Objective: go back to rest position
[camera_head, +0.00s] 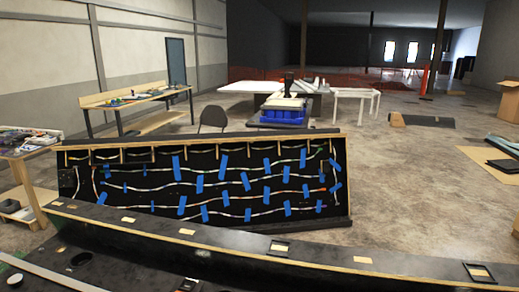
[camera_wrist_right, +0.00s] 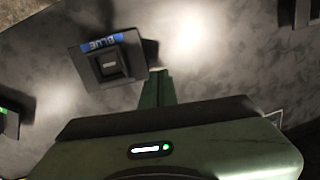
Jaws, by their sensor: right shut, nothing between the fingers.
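My right gripper (camera_wrist_right: 157,78) shows in the right wrist view, its greenish fingers together with nothing between them. Just left of the fingertips is a small black square button unit (camera_wrist_right: 110,64) with a blue label reading BLUE, upside down in this view. Another dark unit with a green edge (camera_wrist_right: 8,120) is cut off at the left border. In the head view the black console (camera_head: 430,262) with a wooden edge runs along the bottom. Neither gripper shows in the head view.
A tilted black panel (camera_head: 130,211) with wavy LED strips and blue tape stands behind the console. Workbenches (camera_head: 135,98) stand on the left, a white table (camera_head: 250,87) at the back. Cardboard boxes (camera_head: 509,102) are at the right. Concrete floor (camera_head: 400,185) is open at the right.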

